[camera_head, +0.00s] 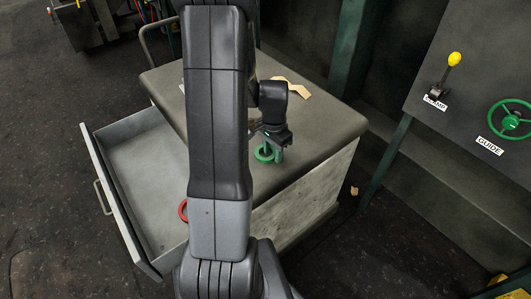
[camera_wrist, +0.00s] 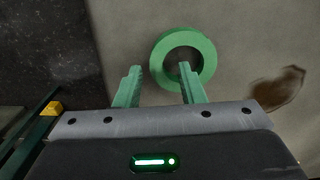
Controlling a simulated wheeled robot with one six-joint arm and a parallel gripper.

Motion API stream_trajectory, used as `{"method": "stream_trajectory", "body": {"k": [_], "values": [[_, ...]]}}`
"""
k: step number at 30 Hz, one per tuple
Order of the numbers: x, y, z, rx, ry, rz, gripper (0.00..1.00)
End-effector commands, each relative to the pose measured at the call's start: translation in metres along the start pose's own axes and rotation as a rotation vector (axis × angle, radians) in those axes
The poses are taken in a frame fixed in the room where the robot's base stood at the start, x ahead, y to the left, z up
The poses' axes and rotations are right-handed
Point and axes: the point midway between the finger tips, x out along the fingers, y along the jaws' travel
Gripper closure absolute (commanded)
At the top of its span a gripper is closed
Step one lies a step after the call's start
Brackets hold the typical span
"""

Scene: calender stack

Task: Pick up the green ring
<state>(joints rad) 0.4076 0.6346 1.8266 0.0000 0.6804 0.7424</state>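The green ring (camera_head: 261,155) lies flat on the grey cabinet top, near its front edge. In the wrist view, the green ring (camera_wrist: 204,54) is just ahead of my gripper, right of centre. My gripper (camera_wrist: 160,67) is open, with two green fingers apart and nothing clamped. The right fingertip overlaps the ring's hole, and the left fingertip is outside its left rim. I cannot tell the height of the fingertips above the top. In the head view my gripper (camera_head: 274,149) is over the ring and hides part of it.
The cabinet (camera_head: 315,155) has an open drawer (camera_head: 140,165) on the left with a red ring (camera_head: 183,210) in it, partly hidden by my arm. A tan piece (camera_head: 292,86) lies behind my gripper. A panel with a yellow-knobbed lever (camera_head: 454,59) and green handwheel (camera_head: 510,121) stands right.

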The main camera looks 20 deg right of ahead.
Motion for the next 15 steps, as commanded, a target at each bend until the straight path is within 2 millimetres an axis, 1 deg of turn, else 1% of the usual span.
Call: {"method": "stream_trajectory", "body": {"k": [3, 9, 11, 12, 15], "values": [[0.0052, 0.0001, 0.0003, 0.000, 0.000, 0.000, 0.64], [0.0055, -0.0001, 0.0002, 0.000, 0.000, 0.000, 0.64], [0.0055, -0.0001, 0.0002, 0.000, 0.000, 0.000, 0.74], [0.0054, -0.0001, 0.0002, 0.000, 0.000, 0.000, 0.82], [0.0054, -0.0001, 0.0002, 0.000, 0.000, 0.000, 1.00]]}}
